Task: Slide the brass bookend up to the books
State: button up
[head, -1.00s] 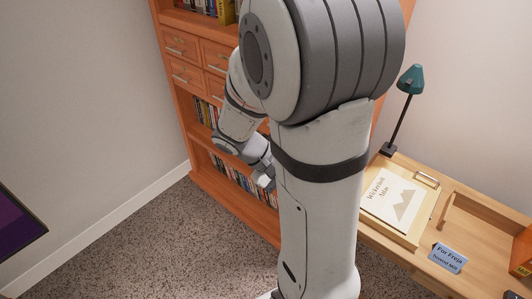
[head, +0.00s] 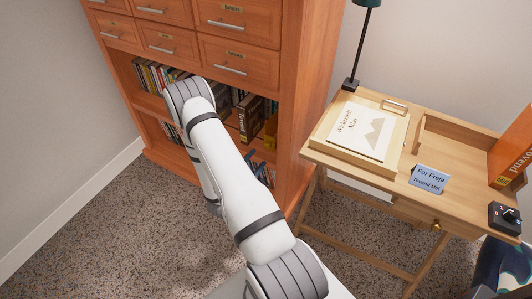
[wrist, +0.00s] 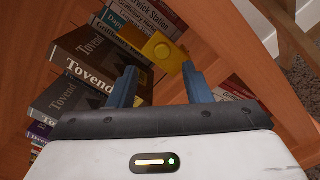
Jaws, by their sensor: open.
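In the head view the bookend (head: 271,127) is a small yellow shape right of the books (head: 250,120) on an open shelf. My gripper (wrist: 160,72) is open, its two blue fingers apart just in front of the bookend. In the head view my gripper (head: 258,165) is low at the bookcase, partly hidden by my arm.
The orange bookcase (head: 312,90) has drawers above and open shelves below, with a side wall to the right. A desk (head: 410,195) on the right carries an atlas (head: 360,130), a lamp (head: 350,83) and a blue sign (head: 429,179). Speckled carpet (head: 130,225) is clear at left.

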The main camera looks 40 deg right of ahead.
aim_at(267, 147)
jog(key=x, duration=0.5)
jog(key=b+x, duration=0.1)
jog(key=x, duration=0.1)
jog(key=shift+w+d+f, duration=0.3)
grip_shut()
dwell(0.4)
